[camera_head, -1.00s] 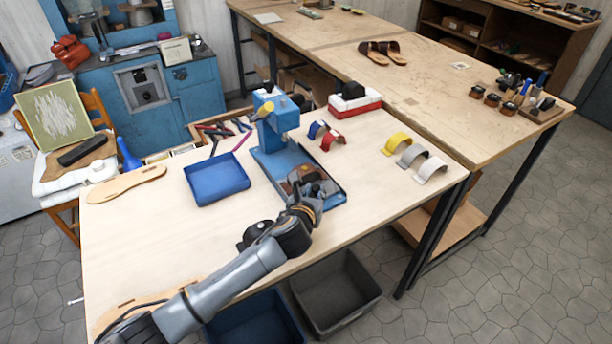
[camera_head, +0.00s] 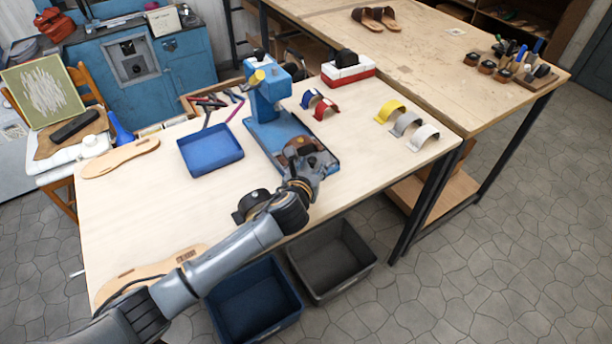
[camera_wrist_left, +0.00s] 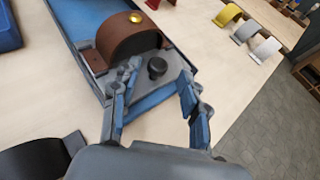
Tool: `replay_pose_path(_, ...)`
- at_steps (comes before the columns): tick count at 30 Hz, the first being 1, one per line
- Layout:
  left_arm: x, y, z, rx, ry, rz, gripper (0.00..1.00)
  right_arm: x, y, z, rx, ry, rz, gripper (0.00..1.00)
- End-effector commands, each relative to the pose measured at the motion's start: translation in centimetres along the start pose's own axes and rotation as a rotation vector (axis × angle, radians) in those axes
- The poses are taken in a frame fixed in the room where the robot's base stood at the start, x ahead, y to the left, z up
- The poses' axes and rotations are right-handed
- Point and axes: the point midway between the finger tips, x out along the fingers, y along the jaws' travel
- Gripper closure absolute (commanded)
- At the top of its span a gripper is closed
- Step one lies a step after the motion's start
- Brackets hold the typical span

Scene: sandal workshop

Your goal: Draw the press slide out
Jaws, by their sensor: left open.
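The blue press (camera_head: 264,95) stands on the light wooden table, its base running toward the front. The press slide (camera_wrist_left: 172,68) is a grey plate at the front end of the base, with a dark round knob (camera_wrist_left: 157,67) on it. A brown curved strap with a brass stud (camera_wrist_left: 127,42) sits on the slide behind the knob. My left gripper (camera_head: 312,172) is at the front end of the press. In the left wrist view its two fingers (camera_wrist_left: 155,112) are spread, with the knob just ahead of them and apart from them. My right gripper is not in view.
A blue tray (camera_head: 211,151) lies left of the press. Red and blue curved straps lie right of it, then yellow, grey and white ones (camera_head: 408,124). A red and white box (camera_head: 347,70) stands behind. Two bins (camera_head: 332,262) are below the table's front edge.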

Motion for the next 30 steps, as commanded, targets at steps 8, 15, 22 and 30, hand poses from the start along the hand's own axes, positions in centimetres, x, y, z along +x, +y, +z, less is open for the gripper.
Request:
replay_pose_path(8,-5.2,-0.1,-0.1,0.001,-0.001,-0.003,0.55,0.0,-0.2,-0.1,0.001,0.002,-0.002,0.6)
replay_pose_path(15,-9.4,-0.1,-0.1,0.001,0.0,-0.003,0.55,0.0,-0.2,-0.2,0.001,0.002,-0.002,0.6)
replay_pose_path(22,-11.1,-0.2,-0.1,0.001,0.001,-0.003,0.55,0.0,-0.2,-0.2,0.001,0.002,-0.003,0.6)
replay_pose_path(30,-11.2,-0.2,-0.1,0.001,0.001,-0.002,0.55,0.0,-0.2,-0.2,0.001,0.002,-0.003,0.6)
